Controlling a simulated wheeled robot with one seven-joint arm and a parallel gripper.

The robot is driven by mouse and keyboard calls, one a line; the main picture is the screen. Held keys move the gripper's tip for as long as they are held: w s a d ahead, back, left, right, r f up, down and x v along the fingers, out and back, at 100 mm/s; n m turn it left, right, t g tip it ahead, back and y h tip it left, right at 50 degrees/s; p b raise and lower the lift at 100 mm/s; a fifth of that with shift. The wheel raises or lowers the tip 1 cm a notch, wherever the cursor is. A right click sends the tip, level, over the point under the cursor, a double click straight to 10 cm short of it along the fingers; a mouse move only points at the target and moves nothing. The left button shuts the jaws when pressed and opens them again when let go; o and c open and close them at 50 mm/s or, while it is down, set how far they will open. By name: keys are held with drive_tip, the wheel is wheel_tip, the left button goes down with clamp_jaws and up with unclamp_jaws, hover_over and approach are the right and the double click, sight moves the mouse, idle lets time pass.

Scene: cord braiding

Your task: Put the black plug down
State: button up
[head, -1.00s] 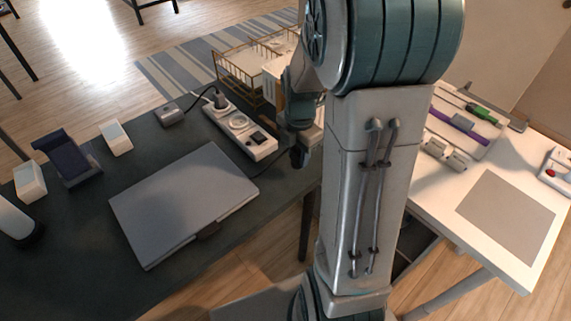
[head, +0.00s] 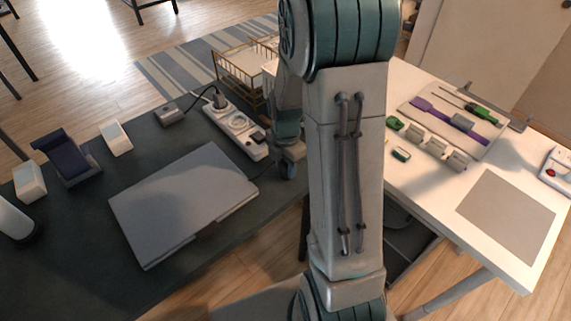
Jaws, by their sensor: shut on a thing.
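My gripper (head: 289,164) hangs at the right edge of the dark table, just right of the white power strip (head: 236,128). My arm hides part of it, and its fingers show only small and dark. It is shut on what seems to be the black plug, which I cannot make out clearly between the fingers. A thin dark cord (head: 268,170) runs over the table towards the gripper. Another black plug (head: 220,99) with a cord sits in the far end of the power strip.
A closed grey laptop (head: 180,200) lies left of the gripper on the dark table (head: 95,235). A wire basket (head: 240,75) stands behind. The white table (head: 420,190) with tools is right, across a gap.

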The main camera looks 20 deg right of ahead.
drive_tip(key=o, duration=1.2)
drive_tip(key=shift+r, duration=0.1)
wheel_tip(320, 180, up, 11)
drive_tip(key=p, duration=0.1)
drive_tip(key=s+a+r+m+t, duration=0.1)
drive_tip(key=s+a+r+m, duration=0.2)
drive_tip(key=s+m, duration=0.4)
drive_tip(key=s+a+r+m+t, duration=0.1)
drive_tip(key=s+a+r+m, duration=0.2)
drive_tip(key=s+m, duration=0.4)
drive_tip(key=shift+a+r+m+t, duration=0.25)
drive_tip(key=shift+a+m+t, duration=0.2)
drive_tip(key=shift+m, duration=3.45)
drive_tip(key=shift+s, duration=0.1)
